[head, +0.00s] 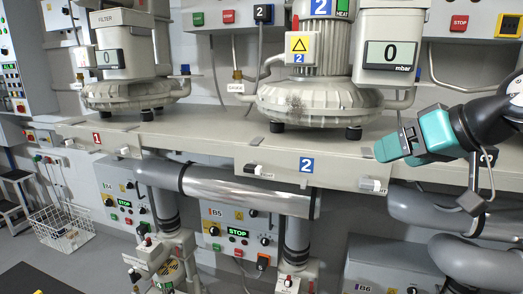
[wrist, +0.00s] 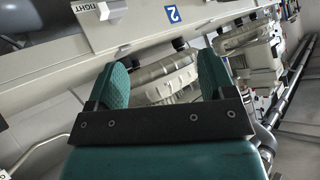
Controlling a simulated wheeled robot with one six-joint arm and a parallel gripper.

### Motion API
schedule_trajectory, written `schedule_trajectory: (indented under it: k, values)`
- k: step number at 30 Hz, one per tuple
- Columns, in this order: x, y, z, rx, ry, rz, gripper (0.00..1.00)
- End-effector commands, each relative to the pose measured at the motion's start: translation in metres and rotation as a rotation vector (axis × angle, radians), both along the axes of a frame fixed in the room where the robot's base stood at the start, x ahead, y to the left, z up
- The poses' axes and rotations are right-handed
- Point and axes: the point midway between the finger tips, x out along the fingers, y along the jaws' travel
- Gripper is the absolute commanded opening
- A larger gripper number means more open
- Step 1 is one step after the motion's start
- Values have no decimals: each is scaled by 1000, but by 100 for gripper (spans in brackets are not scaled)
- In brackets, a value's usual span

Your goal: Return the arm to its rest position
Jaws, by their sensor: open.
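My gripper (head: 392,148) is at the right of the head view, with teal fingers on a dark arm. It is in front of the bench shelf edge, right of the blue "2" label (head: 306,165). In the wrist view my gripper (wrist: 163,80) shows two teal fingers spread apart with nothing between them. The lower part of my arm is outside the head view.
Blower 2 (head: 318,100) and blower 1 (head: 128,90) stand on the shelf (head: 215,135). A silver pipe (head: 240,190) runs below it. Control boxes B4 (head: 122,203) and B5 (head: 237,228) hang underneath. A wire basket (head: 62,228) and step stool (head: 18,195) stand at left.

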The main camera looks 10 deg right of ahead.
Motion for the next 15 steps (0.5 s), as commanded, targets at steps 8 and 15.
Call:
schedule_trajectory:
  k: [8,15]
  values:
    - [-69,125,-69,-78,376,393,76]
    - [-132,161,-101,-211,578,582,76]
